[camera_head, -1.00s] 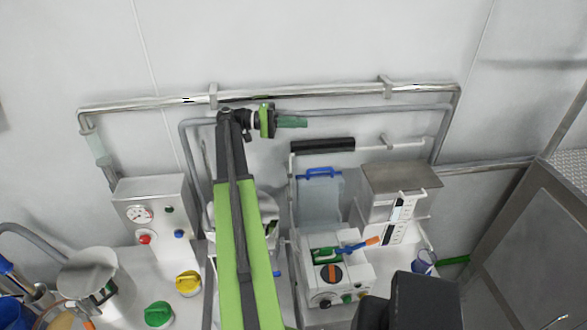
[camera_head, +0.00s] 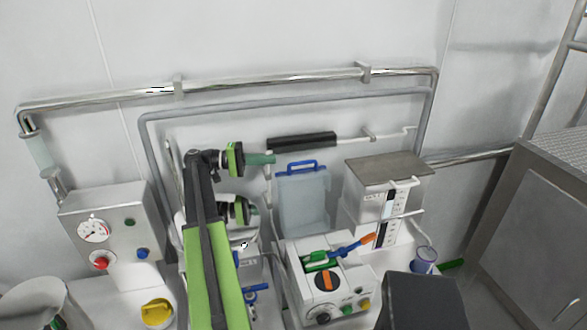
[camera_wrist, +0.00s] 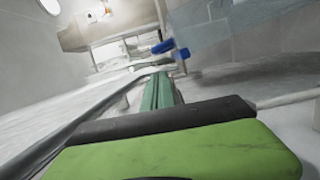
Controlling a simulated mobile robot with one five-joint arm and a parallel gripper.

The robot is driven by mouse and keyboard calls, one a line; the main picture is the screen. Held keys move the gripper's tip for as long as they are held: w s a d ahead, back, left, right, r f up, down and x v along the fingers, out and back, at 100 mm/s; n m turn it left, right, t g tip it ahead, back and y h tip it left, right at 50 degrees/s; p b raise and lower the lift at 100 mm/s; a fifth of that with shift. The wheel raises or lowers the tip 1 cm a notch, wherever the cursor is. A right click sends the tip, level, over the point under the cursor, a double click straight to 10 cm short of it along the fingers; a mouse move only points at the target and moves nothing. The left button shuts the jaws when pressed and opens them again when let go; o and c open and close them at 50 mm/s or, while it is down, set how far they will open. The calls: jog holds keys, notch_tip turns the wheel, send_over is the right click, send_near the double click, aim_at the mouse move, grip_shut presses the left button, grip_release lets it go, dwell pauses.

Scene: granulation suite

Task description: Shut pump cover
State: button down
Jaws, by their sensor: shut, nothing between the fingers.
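The pump cover (camera_head: 303,205) is a translucent bluish panel with a blue handle (camera_head: 301,167) on its top edge. It stands raised, nearly upright, behind the white pump (camera_head: 330,283), so it is open. The pump's top shows green, blue and orange parts. My gripper (camera_head: 262,159) has green fingers, shut and empty, pointing right. In the picture it is just left of the handle and appears apart from it. In the wrist view, the shut fingers (camera_wrist: 158,92) point toward the blue handle (camera_wrist: 170,48) beyond their tips. The cover (camera_wrist: 198,30) shows there at upper right.
A steel-topped unit (camera_head: 385,190) stands right of the cover. A black bar (camera_head: 302,141) and pipes run along the wall behind. A gauge box (camera_head: 112,230) is at left. A blue-rimmed cup (camera_head: 424,260) stands right of the pump. Free air lies above the pump.

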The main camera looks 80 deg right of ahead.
jog(key=s+d, duration=0.1)
jog(key=s, duration=0.8)
jog(key=shift+s+d, duration=0.35)
jog(key=shift+w+d+r, duration=0.1)
